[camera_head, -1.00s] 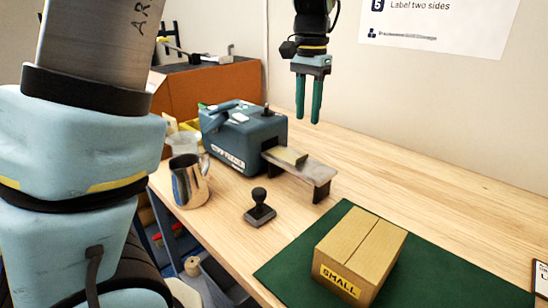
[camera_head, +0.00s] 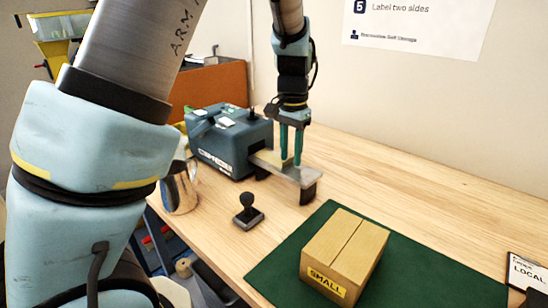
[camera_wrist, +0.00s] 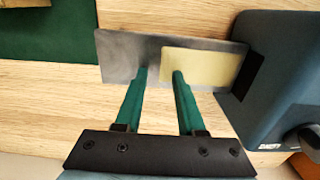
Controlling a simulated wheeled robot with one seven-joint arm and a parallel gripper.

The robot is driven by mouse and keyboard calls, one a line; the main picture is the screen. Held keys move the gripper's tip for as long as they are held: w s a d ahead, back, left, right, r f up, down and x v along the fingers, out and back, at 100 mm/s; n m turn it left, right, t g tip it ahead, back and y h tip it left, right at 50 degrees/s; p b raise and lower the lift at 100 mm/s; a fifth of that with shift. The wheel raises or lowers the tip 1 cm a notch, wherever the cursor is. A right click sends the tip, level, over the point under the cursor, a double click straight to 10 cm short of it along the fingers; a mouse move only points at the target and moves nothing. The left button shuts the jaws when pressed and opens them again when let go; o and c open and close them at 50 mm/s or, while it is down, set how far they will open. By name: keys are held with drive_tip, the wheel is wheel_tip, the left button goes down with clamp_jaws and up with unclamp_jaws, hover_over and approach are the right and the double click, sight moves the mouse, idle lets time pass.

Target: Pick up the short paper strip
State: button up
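The short tan paper strip (camera_wrist: 212,66) lies on a grey metal tray (camera_wrist: 118,58) that sticks out of the blue-grey dispenser (camera_wrist: 278,70). In the head view, the tray (camera_head: 303,173) and dispenser (camera_head: 222,140) stand at the back of the table, with the strip partly hidden by my fingers. My gripper (camera_head: 291,160) points down over the tray, green fingers apart and nothing visible between them. In the wrist view, my gripper (camera_wrist: 159,73) has one fingertip over the strip's left end and the other over bare metal. I cannot tell whether they touch.
A carton marked SMALL (camera_head: 345,255) sits on a green mat (camera_head: 408,268). A black hand stamp (camera_head: 248,211) and a metal jug (camera_head: 180,190) stand in front of the dispenser. An orange-brown box (camera_head: 217,84) is behind.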

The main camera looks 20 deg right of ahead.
clamp_jaws()
idle(0.5)
